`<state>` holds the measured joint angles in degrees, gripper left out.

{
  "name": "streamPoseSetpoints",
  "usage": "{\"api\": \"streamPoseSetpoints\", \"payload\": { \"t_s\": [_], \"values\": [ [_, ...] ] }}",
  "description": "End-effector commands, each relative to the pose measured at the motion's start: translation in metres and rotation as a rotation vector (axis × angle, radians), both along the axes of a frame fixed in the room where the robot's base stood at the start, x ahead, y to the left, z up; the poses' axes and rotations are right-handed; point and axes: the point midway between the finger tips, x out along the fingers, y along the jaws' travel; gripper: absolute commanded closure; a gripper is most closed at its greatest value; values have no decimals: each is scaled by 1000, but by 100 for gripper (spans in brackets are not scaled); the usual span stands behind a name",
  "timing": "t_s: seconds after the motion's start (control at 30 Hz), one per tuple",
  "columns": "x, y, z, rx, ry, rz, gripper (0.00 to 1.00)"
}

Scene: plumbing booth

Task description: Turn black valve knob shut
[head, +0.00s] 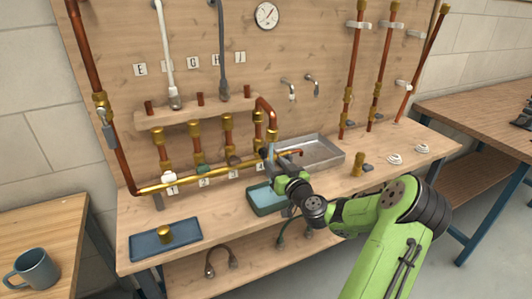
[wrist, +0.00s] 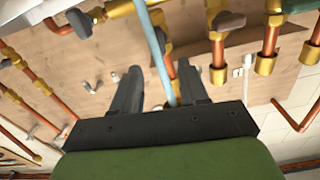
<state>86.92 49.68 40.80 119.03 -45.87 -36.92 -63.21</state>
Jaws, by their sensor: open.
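The black valve knob (wrist: 80,23) is on a brass valve at the upper left of the wrist view. In the head view it is at the right end of the brass manifold (head: 215,174), close to my gripper and partly hidden. My gripper (head: 270,158) is in front of the board by the label 4. In the wrist view my gripper (wrist: 158,72) has its two dark fingers apart, with the knob outside them to the left. A thin light-blue bar (wrist: 158,50) passes between the fingers; I cannot tell what it belongs to.
Other valve knobs are near: brown-grey (wrist: 229,21), green (head: 202,169) and white (head: 169,178). A metal sink tray (head: 325,152) is right of my gripper, and a teal bin (head: 265,203) is below it. A blue tray (head: 145,246) with a brass fitting lies at left.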

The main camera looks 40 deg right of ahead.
Motion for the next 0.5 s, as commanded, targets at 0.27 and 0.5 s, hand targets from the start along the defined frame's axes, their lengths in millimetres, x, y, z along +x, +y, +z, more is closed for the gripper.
{"api": "streamPoseSetpoints", "payload": {
  "t_s": [0.27, 0.5],
  "values": [
    [52, -15, 0, 1, 0, 2, 56],
    [60, -18, -1, 2, 0, -1, 56]
  ]
}}
